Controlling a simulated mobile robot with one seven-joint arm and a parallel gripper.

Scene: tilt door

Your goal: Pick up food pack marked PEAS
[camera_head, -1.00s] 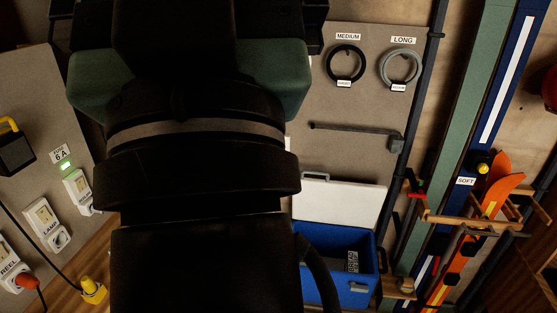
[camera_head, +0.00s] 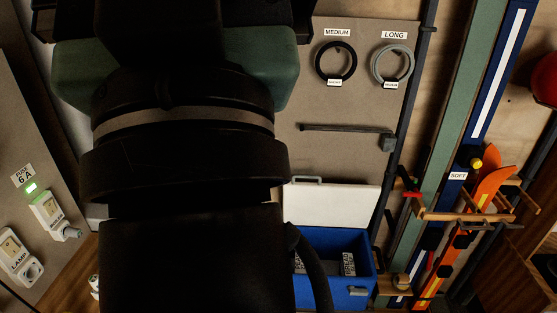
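A blue cooler box (camera_head: 340,290) with its white lid (camera_head: 334,203) raised stands low in the picture, right of my arm. Inside it are packs with black-and-white labels. One labelled pack (camera_head: 348,264) is at the right, and part of another (camera_head: 299,264) shows at the left beside my arm. The lettering is sideways and small; it may read BREAD, but I cannot be sure. I see no readable PEAS marking. My dark arm covers much of the left and centre and hides part of the box. My gripper is not visible.
A grey panel behind the box carries coiled cables marked MEDIUM (camera_head: 336,62) and LONG (camera_head: 392,65) and a wall-mounted rod (camera_head: 345,129). Skis and wooden racks (camera_head: 470,214) stand at the right. Sockets, including one marked LAMP (camera_head: 20,256), are at the left.

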